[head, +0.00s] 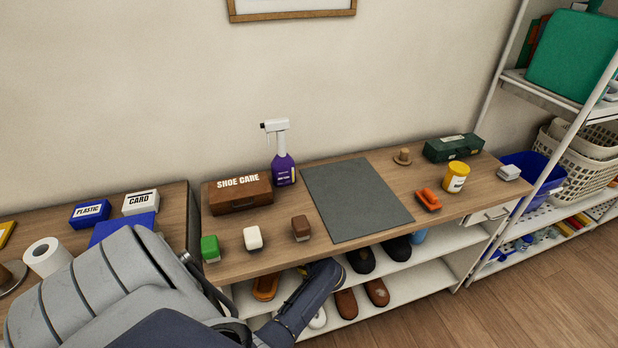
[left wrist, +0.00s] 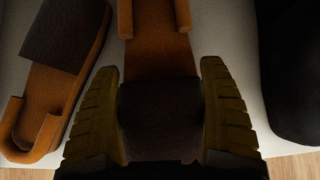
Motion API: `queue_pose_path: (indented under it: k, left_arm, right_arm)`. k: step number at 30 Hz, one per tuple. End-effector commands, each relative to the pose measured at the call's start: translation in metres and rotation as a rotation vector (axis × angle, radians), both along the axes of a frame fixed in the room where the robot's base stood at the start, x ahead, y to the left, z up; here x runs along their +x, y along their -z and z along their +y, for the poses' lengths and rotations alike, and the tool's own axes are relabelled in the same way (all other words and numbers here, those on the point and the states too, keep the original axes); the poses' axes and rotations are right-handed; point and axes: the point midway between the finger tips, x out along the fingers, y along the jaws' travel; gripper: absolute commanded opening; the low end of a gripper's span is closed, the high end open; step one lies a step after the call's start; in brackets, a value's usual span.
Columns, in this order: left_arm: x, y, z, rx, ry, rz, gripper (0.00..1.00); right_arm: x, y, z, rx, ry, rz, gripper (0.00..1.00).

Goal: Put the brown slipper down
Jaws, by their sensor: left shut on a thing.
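The brown slipper (left wrist: 158,45), with an orange-brown sole and a dark strap, is between the fingers of my left gripper (left wrist: 160,110) in the left wrist view. The fingers are shut on its strap from both sides. A matching slipper (left wrist: 80,75) lies just to the left, apart from it. In the head view one such slipper (head: 265,287) shows on the upper shelf under the bench. My left arm reaches under the bench's front edge there, and the gripper and the held slipper are hidden. I cannot tell whether the held slipper touches the shelf. My right gripper is out of view.
A black shoe (left wrist: 290,65) stands close on the right of the held slipper. Brown shoes (head: 376,292) stand on the lower shelf. The bench top (head: 280,225) overhangs the shelves and carries a grey mat (head: 357,200), brushes and a shoe care box (head: 240,194).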

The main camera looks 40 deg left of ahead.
Motion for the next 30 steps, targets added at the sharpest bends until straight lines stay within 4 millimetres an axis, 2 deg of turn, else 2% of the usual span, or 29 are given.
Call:
queue_pose_path:
  k: [5,13,18,30]
  left_arm:
    - [0.005,0.000,0.010,0.002,0.000,0.000,0.38]
    - [0.025,-0.001,0.045,0.003,0.001,0.001,0.38]
    - [0.023,0.013,0.041,0.001,0.001,0.002,0.38]
    - [0.023,0.016,0.041,0.000,-0.001,0.001,0.38]
  right_arm:
    - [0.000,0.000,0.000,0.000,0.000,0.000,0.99]
    - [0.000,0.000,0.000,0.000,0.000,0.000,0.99]
    - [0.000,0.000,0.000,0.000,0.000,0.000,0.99]
    - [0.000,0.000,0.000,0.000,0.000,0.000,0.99]
